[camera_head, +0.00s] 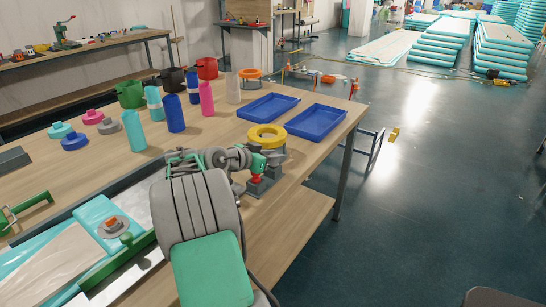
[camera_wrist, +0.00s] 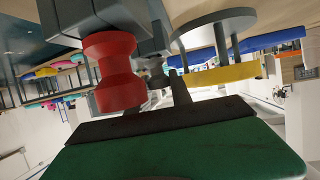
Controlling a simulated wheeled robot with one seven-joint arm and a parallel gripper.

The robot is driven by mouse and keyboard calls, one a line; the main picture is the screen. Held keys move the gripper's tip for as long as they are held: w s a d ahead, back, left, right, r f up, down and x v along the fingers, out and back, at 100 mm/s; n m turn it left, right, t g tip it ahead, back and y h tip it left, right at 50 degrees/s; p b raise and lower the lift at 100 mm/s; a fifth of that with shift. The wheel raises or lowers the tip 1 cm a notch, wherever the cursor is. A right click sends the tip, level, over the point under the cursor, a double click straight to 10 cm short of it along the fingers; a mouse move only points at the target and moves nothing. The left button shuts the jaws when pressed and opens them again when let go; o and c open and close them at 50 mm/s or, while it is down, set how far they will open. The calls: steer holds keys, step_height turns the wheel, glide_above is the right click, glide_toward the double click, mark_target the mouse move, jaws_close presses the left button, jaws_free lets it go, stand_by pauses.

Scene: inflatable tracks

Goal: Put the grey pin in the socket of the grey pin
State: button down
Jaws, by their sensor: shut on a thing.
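My gripper (camera_head: 258,163) is over the near right part of the workbench, at a grey block (camera_head: 264,184) with a red part (camera_head: 255,179). In the wrist view a red spool-shaped part (camera_wrist: 112,72) sits against a grey block, left of the green-and-dark body of my gripper. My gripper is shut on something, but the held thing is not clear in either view. A grey knobbed disc (camera_head: 108,127) lies at the bench's left, among similar coloured ones. Which piece is the grey pin or its socket, I cannot tell.
A yellow ring on a grey base (camera_head: 266,136) stands close behind my gripper; its yellow ring shows in the wrist view (camera_wrist: 222,75). Two blue trays (camera_head: 316,121) and several coloured bottles (camera_head: 175,114) stand farther back.

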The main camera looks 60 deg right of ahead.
steer(key=c, duration=1.1)
jaws_free()
steer(key=shift+c, duration=0.2)
steer(key=shift+w+a+r+p, duration=0.1)
steer(key=shift+a+r+p, duration=0.05)
steer(key=shift+r+p, duration=0.15)
steer(key=v, duration=1.1)
steer(key=shift+a, duration=0.4)
